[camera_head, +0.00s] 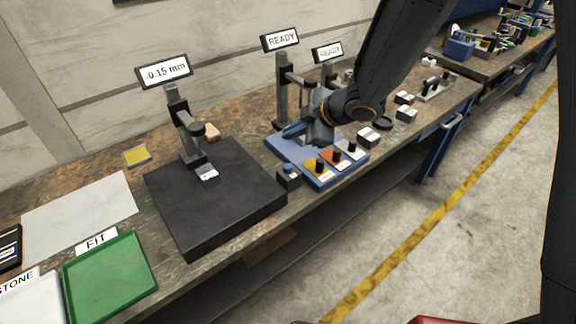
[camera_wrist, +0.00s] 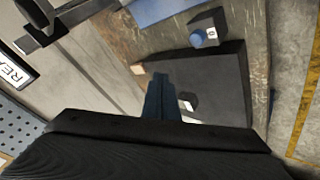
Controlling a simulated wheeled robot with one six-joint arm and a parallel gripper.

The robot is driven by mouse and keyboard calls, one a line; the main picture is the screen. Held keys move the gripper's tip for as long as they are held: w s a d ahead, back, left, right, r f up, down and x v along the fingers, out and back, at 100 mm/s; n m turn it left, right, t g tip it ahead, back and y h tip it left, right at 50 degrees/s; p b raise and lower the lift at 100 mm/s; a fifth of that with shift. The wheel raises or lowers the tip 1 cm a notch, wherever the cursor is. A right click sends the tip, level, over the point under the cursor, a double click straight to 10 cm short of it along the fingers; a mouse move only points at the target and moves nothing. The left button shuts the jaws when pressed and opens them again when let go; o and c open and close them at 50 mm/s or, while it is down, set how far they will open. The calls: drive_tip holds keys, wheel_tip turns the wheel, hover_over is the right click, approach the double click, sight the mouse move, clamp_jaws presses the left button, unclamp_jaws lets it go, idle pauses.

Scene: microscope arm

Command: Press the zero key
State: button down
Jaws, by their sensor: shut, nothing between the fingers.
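The zero key is a small dark box with a blue button (camera_head: 289,172) on top, at the front edge of the bench between the black plate and the blue base. In the wrist view the blue button (camera_wrist: 198,39) shows at the upper right, beside a white label marked 0. My gripper (camera_wrist: 160,78) is shut and empty. In the wrist view its tips are left of and below the button, apart from it. In the head view my gripper (camera_head: 295,130) is over the blue base, behind and above the key. The display (camera_head: 163,71) above the black plate reads -0.15 mm.
A gauge stand rises from the black plate (camera_head: 228,215), with a small part under its tip. The blue base (camera_head: 312,178) carries yellow, orange and grey blocks with dark knobs. Two READY displays (camera_head: 280,39) stand behind. A green FIT tray (camera_head: 110,275) lies at left.

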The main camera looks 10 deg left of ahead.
drive_tip(key=shift+f, duration=0.15)
drive_tip(key=b, duration=0.8)
hover_over(291, 168)
wheel_tip(291, 168, down, 6)
drive_tip(key=shift+w+f, duration=0.15)
drive_tip(key=shift+f+b, duration=0.7)
drive_tip(key=shift+f, duration=0.4)
drive_tip(key=shift+f, duration=0.1)
idle(0.6)
drive_tip(key=shift+f, duration=0.35)
drive_tip(key=shift+f+b, duration=0.5)
drive_tip(key=shift+b, duration=0.1)
idle(0.6)
idle(0.4)
drive_tip(key=shift+r+p, duration=0.95)
drive_tip(key=shift+p, duration=0.15)
drive_tip(key=shift+r, duration=0.1)
